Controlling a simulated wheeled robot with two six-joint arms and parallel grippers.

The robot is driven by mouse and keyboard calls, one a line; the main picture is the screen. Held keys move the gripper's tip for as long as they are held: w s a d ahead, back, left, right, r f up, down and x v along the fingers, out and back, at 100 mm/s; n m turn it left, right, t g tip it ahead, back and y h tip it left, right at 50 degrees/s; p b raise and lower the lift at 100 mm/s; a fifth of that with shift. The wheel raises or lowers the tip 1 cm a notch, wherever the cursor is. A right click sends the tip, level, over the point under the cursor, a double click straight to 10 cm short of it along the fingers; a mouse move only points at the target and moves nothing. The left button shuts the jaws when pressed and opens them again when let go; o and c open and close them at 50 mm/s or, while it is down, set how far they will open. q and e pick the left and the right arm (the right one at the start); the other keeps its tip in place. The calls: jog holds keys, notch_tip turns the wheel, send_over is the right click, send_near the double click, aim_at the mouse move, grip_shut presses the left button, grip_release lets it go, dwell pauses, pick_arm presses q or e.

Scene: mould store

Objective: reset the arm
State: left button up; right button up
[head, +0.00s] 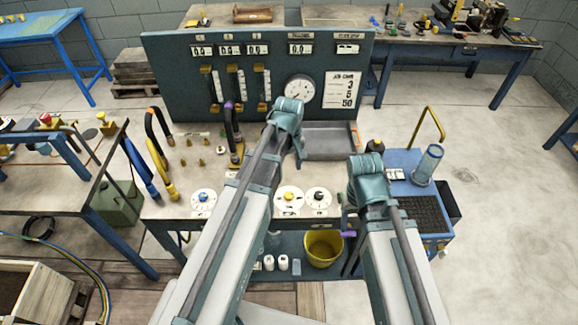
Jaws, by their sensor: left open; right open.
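My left arm reaches up from the bottom to the middle of the picture. My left gripper (288,108) is at its far end, over the bench in front of the gauge panel; it is open, its fingertips mostly hidden by the arm. My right arm reaches up on the right. My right gripper (367,168) is at its far end, near the bench's right edge and the blue cart; it is open, and its fingertips are also hard to make out. I see nothing held in either gripper.
The dark gauge panel (172,75) stands at the back of the bench (160,207). Coloured hoses stand at the bench's left. A grey tray (330,141) lies between the arms. A yellow bucket (323,247) is below.

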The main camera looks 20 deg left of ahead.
pick_arm(q)
jog(key=s+d+f+m+y+b, duration=0.1)
jog(key=s+d+f+m+b, duration=0.1)
jog(key=s+d+m, duration=0.8)
jog(key=shift+s+f+m+b, duration=0.35)
jog(key=shift+s+m, duration=0.95)
jog(key=shift+s, duration=0.95)
